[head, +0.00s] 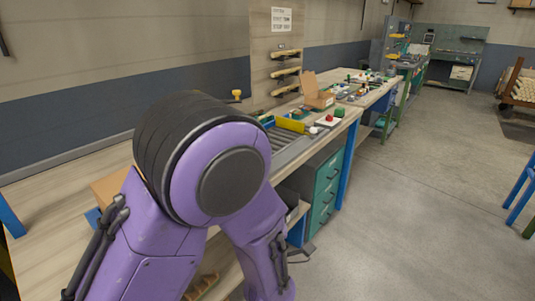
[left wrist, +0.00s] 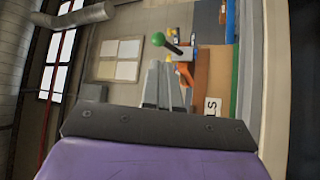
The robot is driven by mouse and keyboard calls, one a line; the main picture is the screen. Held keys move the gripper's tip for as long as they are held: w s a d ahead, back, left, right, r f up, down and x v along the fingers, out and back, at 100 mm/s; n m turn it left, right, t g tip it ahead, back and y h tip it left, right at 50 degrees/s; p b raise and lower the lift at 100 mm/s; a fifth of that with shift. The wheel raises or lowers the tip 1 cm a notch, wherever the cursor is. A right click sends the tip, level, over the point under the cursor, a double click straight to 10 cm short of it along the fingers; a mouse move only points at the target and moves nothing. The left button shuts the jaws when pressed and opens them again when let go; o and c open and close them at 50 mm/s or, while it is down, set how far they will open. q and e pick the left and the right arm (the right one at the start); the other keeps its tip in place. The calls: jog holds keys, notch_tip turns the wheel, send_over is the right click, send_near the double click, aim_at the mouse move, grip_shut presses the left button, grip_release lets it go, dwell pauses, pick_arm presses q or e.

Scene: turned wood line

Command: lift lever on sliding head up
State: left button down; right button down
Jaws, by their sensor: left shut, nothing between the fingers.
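In the left wrist view a lever with a green ball knob (left wrist: 158,39) and a dark rod stands out from a grey block (left wrist: 184,53), with an orange part beside it. I take this to be the lever on the sliding head. My left gripper (left wrist: 166,66) is shut and empty, its fingertips just below the lever in the picture. I cannot tell whether they touch it. In the head view my purple left arm fills the foreground, and its gripper is hidden. I cannot make out the lever there. My right gripper is in neither view.
A long wooden workbench (head: 49,205) runs along the wall, with a cardboard box (head: 318,96), a yellow part (head: 290,124) and small items. Green drawers (head: 325,190) stand under it. The concrete floor (head: 415,215) to the right is open. A blue-legged stand is at the right edge.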

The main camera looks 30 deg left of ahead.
pick_arm(q)
jog(key=s+a+p+x, duration=0.1)
jog(key=p+x, duration=0.3)
jog(key=x, duration=0.9)
jog(key=shift+w+a+r, duration=0.15)
jog(key=shift+a+r, duration=0.2)
jog(key=r+n+g+p, duration=0.1)
jog(key=r+n+p, duration=0.1)
jog(key=p, duration=0.1)
jog(key=shift+a+n+g, duration=0.3)
jog(key=shift+g, duration=0.1)
jog(key=shift+d, duration=0.15)
